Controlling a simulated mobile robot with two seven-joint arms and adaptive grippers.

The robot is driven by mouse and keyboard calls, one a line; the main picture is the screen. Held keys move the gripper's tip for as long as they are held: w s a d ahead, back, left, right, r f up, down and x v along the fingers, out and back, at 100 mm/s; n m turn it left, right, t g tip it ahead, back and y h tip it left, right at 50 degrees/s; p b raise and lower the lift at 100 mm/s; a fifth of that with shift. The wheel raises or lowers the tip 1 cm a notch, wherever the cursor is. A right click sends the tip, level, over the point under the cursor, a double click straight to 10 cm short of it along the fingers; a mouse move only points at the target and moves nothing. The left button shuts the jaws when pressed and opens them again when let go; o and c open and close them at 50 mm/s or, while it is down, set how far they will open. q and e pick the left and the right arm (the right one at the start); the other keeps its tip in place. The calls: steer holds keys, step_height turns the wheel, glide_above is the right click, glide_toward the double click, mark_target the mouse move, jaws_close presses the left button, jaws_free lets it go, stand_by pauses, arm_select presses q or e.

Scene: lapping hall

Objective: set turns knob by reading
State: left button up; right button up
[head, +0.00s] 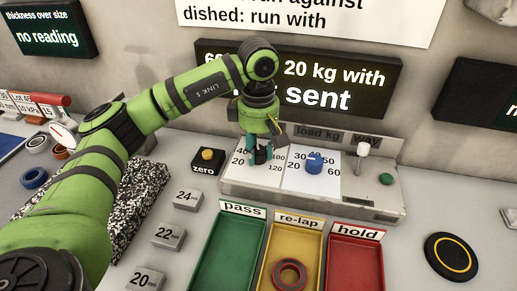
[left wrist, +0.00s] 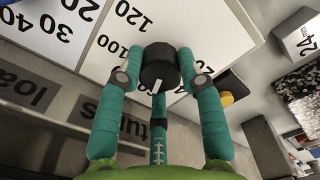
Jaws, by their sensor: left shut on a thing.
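The turns knob (left wrist: 158,66) is black with a white pointer mark, on a white dial plate of the grey control panel (head: 350,203). In the left wrist view its mark points toward the partly hidden "turns" label (left wrist: 134,127); which number it meets is hidden. My left gripper (head: 260,153) has its teal fingers shut on the knob from both sides, and covers most of it in the head view. Dial numbers 20, 40, 100 and 120 show around it. The dark display (head: 375,85) above is partly hidden by my arm; "20 kg with" and "sent" are legible.
Right of the gripper are the blue load knob (head: 314,163), a white-topped lever (head: 362,150) and a green button (head: 386,179). In front stand green, yellow and red trays; the yellow one holds a ring (head: 289,274). A zero button (head: 207,156) is left. Another display (head: 48,32) reads "no reading".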

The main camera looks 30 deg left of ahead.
mark_target(258, 150)
arm_select(q)
steer(key=shift+f, duration=0.1)
steer(key=o, duration=1.1)
steer(key=shift+o, duration=0.2)
step_height(258, 150, up, 12)
stand_by(0.3)
